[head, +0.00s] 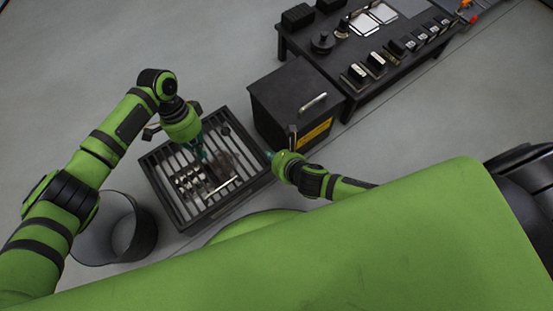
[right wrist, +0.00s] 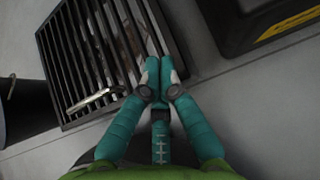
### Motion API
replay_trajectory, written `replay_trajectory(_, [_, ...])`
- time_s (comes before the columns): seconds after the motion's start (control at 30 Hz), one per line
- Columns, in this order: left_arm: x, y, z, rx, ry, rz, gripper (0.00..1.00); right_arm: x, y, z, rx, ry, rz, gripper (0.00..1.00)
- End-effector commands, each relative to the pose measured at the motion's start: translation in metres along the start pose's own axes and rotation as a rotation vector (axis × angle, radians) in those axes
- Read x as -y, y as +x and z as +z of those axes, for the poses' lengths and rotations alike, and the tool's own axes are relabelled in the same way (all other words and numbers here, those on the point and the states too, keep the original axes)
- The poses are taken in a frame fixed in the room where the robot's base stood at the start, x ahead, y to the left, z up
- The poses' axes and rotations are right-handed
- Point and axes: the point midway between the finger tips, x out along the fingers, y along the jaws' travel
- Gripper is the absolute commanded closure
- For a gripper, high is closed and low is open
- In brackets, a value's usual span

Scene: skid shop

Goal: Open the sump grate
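The sump grate (head: 160,180) is a dark square frame with parallel bars, lying flat near the middle of the head view. Its pale bar handle (head: 221,187) lies near the front edge; the handle also shows in the right wrist view (right wrist: 95,101). My left gripper (head: 202,155) is over the grate's far middle part; its fingertips are too small to tell open or shut. My right gripper (head: 269,154) is by the grate's right edge. In the right wrist view its teal fingers (right wrist: 160,66) are together over the frame's edge, with nothing visible between them.
A black cabinet (head: 283,90) with a silver handle and yellow label stands right of the grate. A dark bench (head: 355,95) with several small items is beyond it. A grey bin (head: 115,240) stands at the grate's left front. The floor at the upper left is clear.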

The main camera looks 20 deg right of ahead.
Motion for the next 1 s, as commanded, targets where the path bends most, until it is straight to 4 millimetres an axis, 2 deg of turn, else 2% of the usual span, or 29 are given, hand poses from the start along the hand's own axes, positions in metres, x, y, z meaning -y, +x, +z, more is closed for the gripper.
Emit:
replay_trajectory(0.2, [0.0000, 0.0001, 0.0000, 0.000, 0.000, 0.000, 1.00, 0.0001, -0.0038, 0.0098, -0.001, 0.000, 0.000, 1.00])
replay_trajectory(1.0, [0.0000, 0.0000, 0.0000, 0.000, 0.000, 0.000, 1.00, 0.0001, -0.0039, 0.0094, -0.002, 0.001, 0.000, 1.00])
